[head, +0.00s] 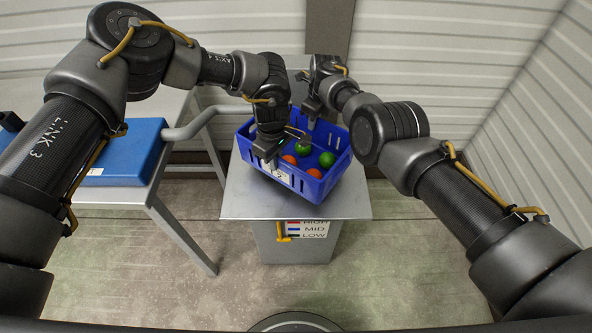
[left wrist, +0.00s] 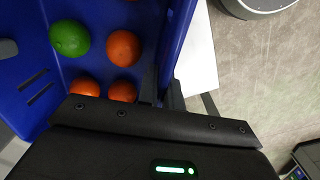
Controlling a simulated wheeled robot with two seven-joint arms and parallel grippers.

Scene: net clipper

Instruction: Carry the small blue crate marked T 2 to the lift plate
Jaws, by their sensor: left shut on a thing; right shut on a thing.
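The small blue crate (head: 325,187) is over the grey lift plate (head: 240,203), turned at an angle to it; I cannot tell whether its base touches the plate. A white tag (head: 276,172) on its front wall is partly covered. My left gripper (head: 268,158) is shut on the near wall of the crate. My right gripper (head: 313,112) is shut on the far wall, its fingertips partly hidden.
A table (head: 150,189) with a blue slab (head: 118,148) stands to the left. A bent grey bar (head: 190,128) reaches from it towards the crate. The lift's front has a HIGH, MID, LOW label (head: 307,229) and a yellow lever (head: 283,233). Ribbed walls stand behind and right.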

